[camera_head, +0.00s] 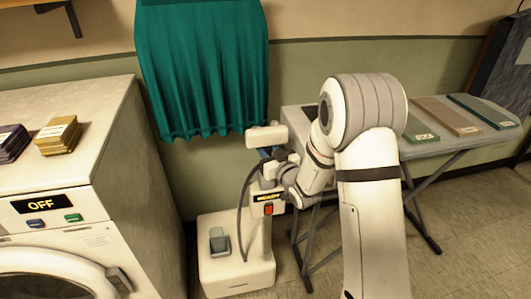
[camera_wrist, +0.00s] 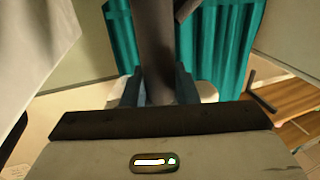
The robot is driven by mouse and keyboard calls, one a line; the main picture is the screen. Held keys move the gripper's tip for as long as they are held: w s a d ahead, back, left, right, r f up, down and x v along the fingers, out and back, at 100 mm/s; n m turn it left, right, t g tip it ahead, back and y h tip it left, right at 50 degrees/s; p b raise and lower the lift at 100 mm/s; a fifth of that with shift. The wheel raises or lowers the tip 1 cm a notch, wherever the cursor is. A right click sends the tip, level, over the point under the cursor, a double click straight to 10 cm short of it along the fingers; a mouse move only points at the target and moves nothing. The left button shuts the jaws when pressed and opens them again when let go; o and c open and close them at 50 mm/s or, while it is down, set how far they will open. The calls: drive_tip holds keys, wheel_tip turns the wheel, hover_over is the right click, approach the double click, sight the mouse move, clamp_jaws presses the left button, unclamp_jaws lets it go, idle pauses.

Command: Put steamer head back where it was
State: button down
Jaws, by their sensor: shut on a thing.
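The steamer head (camera_head: 266,136) is a pale block with a dark handle, in front of the lower edge of the teal curtain. In the wrist view, a dark upright shaft (camera_wrist: 155,45), seemingly its handle, stands between the fingers of my gripper (camera_wrist: 158,88). My gripper (camera_head: 279,155) is shut on it, partly hidden behind my arm in the head view. The steamer stand (camera_head: 232,272) is on the floor, with a post bearing a lit display and a red switch. A dark hose (camera_head: 241,205) curves up from its base. I cannot tell whether the head touches the post.
A washing machine (camera_head: 60,235) reading OFF stands left, with stacked cloths (camera_head: 58,135) on top. An ironing board (camera_head: 428,150) with several folded cloths stands right, its legs near the stand. The teal curtain (camera_head: 205,65) hangs behind. Floor is free at lower right.

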drive_tip(key=shift+f, duration=0.3)
drive_tip(key=shift+f, duration=0.2)
drive_tip(key=c, duration=1.1)
unclamp_jaws()
drive_tip(key=shift+c, duration=0.2)
drive_tip(key=shift+r, duration=0.1)
